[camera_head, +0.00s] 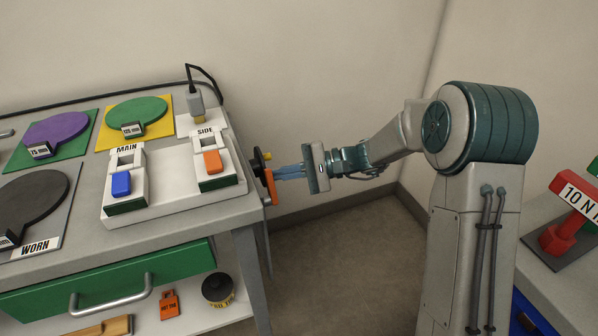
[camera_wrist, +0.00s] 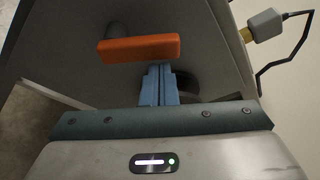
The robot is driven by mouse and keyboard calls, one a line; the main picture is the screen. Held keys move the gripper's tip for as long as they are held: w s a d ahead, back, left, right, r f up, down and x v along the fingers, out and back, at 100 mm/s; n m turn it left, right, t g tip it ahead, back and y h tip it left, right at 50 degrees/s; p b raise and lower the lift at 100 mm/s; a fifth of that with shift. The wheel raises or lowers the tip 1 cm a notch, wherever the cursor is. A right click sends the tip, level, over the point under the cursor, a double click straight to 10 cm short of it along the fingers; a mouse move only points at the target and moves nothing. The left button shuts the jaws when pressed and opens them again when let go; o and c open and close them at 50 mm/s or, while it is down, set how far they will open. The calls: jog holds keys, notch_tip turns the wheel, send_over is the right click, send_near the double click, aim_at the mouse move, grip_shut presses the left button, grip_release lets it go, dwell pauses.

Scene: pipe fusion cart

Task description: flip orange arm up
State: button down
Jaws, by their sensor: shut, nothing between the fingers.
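The orange arm (camera_head: 270,187) is a short flat bar at the cart's right side edge, and in the head view it looks steeply upright in line. It also shows in the wrist view (camera_wrist: 138,48) as a bar lying across the picture, with a dark round post behind its left end. My gripper (camera_head: 278,173) is shut and empty, with its blue fingers pointing at the cart's side by the orange arm. In the wrist view the fingertips (camera_wrist: 158,68) lie close to the bar's lower edge, right of its middle. I cannot tell whether they touch it.
A black knob with a yellow part (camera_head: 267,156) sits just above the orange arm. The MAIN and SIDE switch panel (camera_head: 175,190) is on the cart top. A grey plug (camera_head: 195,103) stands behind it. A red stand (camera_head: 565,232) is at the far right. Floor is clear between.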

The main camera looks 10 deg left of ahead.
jog(key=shift+s+a+f, duration=0.1)
jog(key=shift+a, duration=0.4)
